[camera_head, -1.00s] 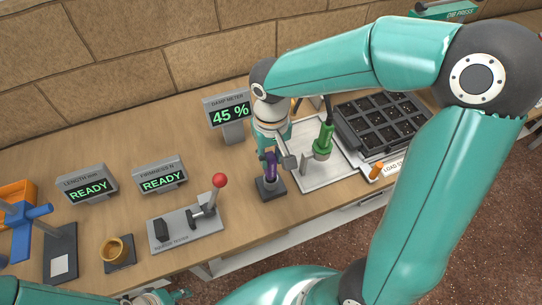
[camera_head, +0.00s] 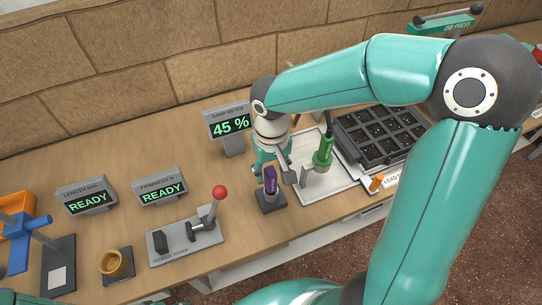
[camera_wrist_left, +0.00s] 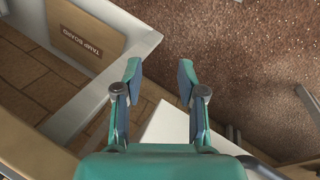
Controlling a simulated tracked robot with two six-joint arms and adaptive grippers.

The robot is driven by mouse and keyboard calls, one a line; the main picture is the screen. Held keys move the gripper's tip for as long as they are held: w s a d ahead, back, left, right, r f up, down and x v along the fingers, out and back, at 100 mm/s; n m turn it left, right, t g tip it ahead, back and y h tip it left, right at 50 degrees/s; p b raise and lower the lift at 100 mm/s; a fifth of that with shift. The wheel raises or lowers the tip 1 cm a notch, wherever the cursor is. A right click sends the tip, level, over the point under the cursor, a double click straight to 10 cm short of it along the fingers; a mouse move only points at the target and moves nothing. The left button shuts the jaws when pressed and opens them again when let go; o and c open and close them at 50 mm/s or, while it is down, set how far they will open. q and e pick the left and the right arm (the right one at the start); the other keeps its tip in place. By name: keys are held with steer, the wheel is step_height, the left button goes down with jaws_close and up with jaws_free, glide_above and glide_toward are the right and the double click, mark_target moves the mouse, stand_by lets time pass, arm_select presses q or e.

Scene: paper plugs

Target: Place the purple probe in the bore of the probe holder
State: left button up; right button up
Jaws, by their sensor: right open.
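The purple probe (camera_head: 271,181) stands upright in the dark probe holder (camera_head: 271,202) near the front of the bench. Its lower end is hidden inside the holder. My right gripper (camera_head: 275,168) is open, just behind and above the probe, with its fingers pointing down and apart from one another. I cannot tell whether a finger still touches the probe. My left gripper (camera_wrist_left: 160,75) is open and empty in the left wrist view, above the floor beside the bench edge.
A green-handled tool (camera_head: 323,155) stands on the pale tray (camera_head: 322,190) right of the holder. The dark multi-cell tray (camera_head: 378,137) lies further right. The lever tester (camera_head: 188,236) with a red knob is at left. Meters, one reading 45 % (camera_head: 230,123), stand behind.

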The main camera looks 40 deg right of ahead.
step_height(320, 180, up, 12)
stand_by(0.4)
stand_by(0.5)
